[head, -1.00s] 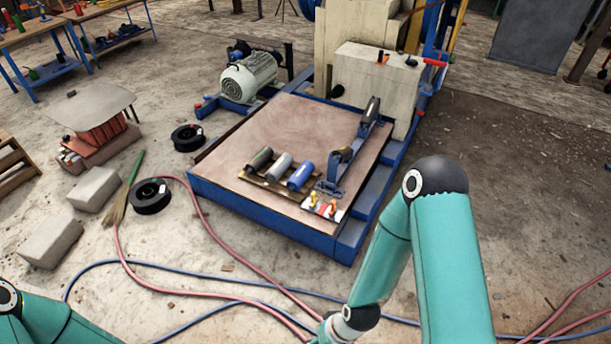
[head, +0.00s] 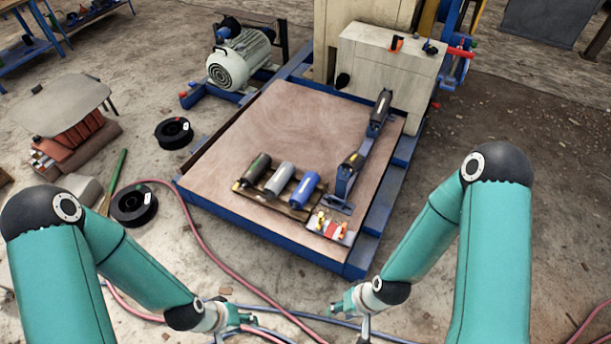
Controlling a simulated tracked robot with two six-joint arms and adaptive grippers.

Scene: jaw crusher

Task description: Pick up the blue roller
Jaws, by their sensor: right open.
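The blue roller (head: 303,189) lies on a low wooden rack (head: 270,197) near the front of the platform. It is the rightmost of three rollers, beside a grey roller (head: 279,179) and a dark green-black roller (head: 255,169). My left gripper (head: 243,320) is low at the bottom of the view, in front of the platform and apart from the roller; its fingers are too small to read. My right gripper (head: 347,305) is open, in front of the platform's front edge, also apart from the roller.
A blue bracket frame with black rollers (head: 347,176) stands just right of the blue roller. A small tray with coloured items (head: 331,227) lies in front. The platform (head: 290,125) is clear behind the rollers. Hoses (head: 190,225) and black spools (head: 134,204) lie on the floor.

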